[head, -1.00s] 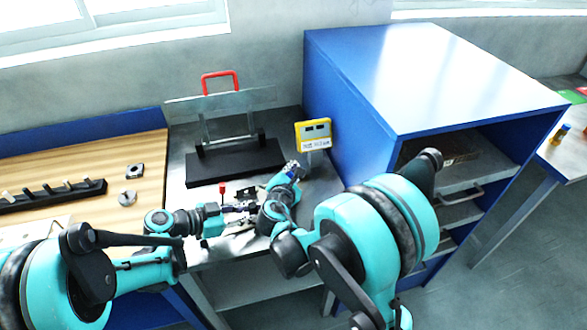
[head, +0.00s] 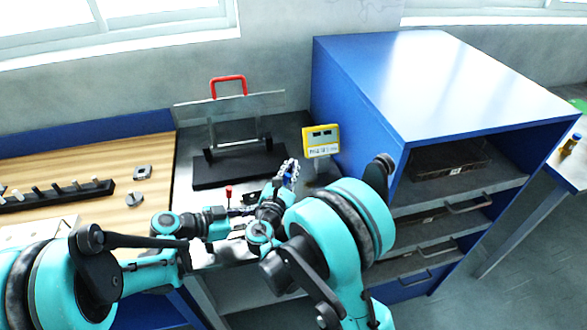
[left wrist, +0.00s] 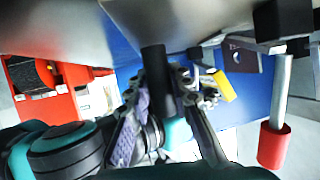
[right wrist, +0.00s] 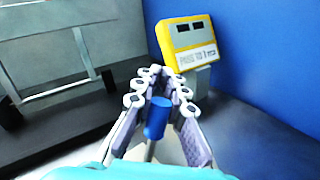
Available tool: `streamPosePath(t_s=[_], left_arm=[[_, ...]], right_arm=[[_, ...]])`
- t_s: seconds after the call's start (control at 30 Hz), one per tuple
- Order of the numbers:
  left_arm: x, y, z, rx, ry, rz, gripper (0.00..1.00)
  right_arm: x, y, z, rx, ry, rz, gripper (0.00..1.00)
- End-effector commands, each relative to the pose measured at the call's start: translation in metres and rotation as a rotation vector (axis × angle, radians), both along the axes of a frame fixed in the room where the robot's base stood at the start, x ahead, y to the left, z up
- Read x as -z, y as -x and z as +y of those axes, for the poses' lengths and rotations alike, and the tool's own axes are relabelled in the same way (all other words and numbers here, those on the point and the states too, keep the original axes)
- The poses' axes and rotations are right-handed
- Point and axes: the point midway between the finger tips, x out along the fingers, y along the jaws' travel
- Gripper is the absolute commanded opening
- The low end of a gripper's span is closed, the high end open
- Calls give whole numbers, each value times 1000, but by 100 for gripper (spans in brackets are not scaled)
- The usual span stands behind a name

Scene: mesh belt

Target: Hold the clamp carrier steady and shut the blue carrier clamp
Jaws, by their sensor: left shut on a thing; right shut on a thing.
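My right gripper (right wrist: 158,82) is shut on the blue carrier clamp handle (right wrist: 156,119), which sits between its fingers in the right wrist view. In the head view this gripper (head: 289,167) is above the metal bench, in front of the yellow box. My left gripper (left wrist: 170,82) is shut on a dark bar (left wrist: 155,70), which appears to be part of the clamp carrier. A red-tipped lever (left wrist: 273,144) stands beside it, and its red knob shows in the head view (head: 228,191). My arms hide most of the carrier and the left fingertips in the head view.
A yellow display box (head: 321,139) stands behind the right gripper, near a blue cabinet (head: 350,105). A black base (head: 238,172) with a clear panel and red handle (head: 228,79) is at the back. A wooden bench (head: 92,160) with a black rack is at left.

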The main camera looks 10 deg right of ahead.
Motion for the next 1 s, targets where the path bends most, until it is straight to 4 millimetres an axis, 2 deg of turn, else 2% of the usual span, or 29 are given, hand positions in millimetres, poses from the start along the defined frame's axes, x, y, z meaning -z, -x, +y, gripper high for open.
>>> streamPosePath(t_s=[0.47, 0.5, 0.57, 0.87, 1.0], left_arm=[[0, 0, 0, 1, 1, 0, 0], [0, 0, 0, 1, 1, 0, 0], [0, 0, 0, 1, 1, 0, 0], [0, 0, 0, 1, 1, 0, 0], [0, 0, 0, 1, 1, 0, 0]], right_arm=[[-1, 0, 2, -1, 16, -1, 0], [-1, 0, 2, -1, 16, -1, 18], [-1, 0, 2, -1, 16, -1, 32], [-1, 1, 2, -1, 16, -1, 32], [0, 11, 9, -3, 16, -1, 32]])
